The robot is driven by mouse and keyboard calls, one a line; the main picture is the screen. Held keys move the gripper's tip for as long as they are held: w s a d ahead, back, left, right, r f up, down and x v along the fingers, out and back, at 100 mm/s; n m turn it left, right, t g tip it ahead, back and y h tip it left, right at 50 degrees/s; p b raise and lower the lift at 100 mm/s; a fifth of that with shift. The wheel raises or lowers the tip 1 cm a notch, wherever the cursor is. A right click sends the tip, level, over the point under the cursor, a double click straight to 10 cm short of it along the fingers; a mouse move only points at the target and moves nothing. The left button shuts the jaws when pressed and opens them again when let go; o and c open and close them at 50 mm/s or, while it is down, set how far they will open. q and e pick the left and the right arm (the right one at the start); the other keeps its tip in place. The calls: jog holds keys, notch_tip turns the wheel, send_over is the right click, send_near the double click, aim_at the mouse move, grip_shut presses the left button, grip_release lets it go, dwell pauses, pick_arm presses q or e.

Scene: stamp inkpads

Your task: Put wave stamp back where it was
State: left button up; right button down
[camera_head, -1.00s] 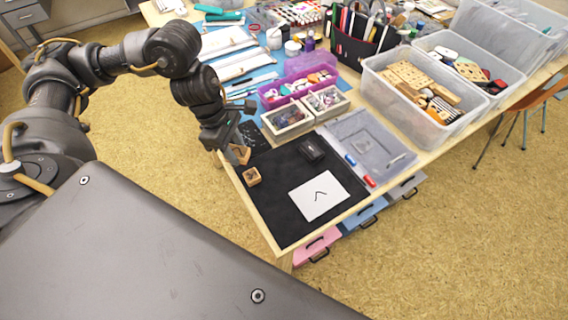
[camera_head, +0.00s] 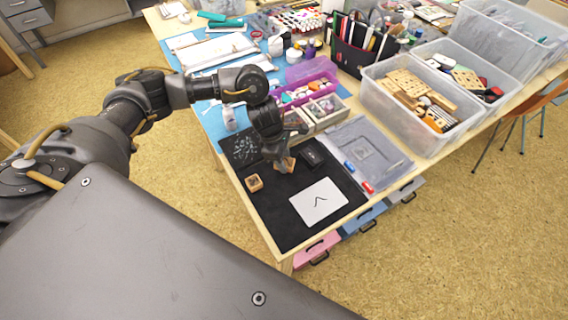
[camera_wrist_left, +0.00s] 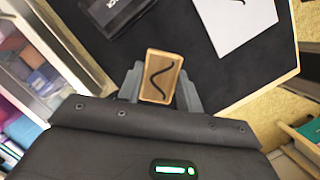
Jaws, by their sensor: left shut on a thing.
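My left gripper (camera_head: 284,157) is shut on the wave stamp (camera_head: 287,165), a small wooden block, above the black mat (camera_head: 272,218). In the left wrist view, the stamp (camera_wrist_left: 160,77) shows a dark wavy line and sits between the two fingers (camera_wrist_left: 159,88). A second wooden stamp (camera_head: 254,183) rests on the mat to the left. The black inkpad (camera_head: 314,153) is just right of the held stamp; it also shows in the left wrist view (camera_wrist_left: 113,12). White paper (camera_head: 318,202) with a dark mark lies on the mat. My right gripper is not in view.
A dark patterned sheet (camera_head: 240,147) lies at the mat's back left. A grey tray (camera_head: 385,148) with red and blue items is on the right. Small boxes (camera_head: 325,110) stand behind my gripper. Clear bins (camera_head: 440,147) fill the far right. The mat's front left is clear.

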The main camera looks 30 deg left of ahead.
pick_arm(q)
notch_tip(320, 180, down, 2)
jog(key=shift+s+f+p, duration=0.1)
jog(key=shift+p, duration=0.25)
jog(key=shift+a+f, duration=0.1)
jog(key=shift+f, duration=0.1)
jog(key=shift+f+b, duration=0.2)
jog(key=shift+b, duration=0.1)
jog(key=o, duration=1)
jog(key=shift+r, duration=0.15)
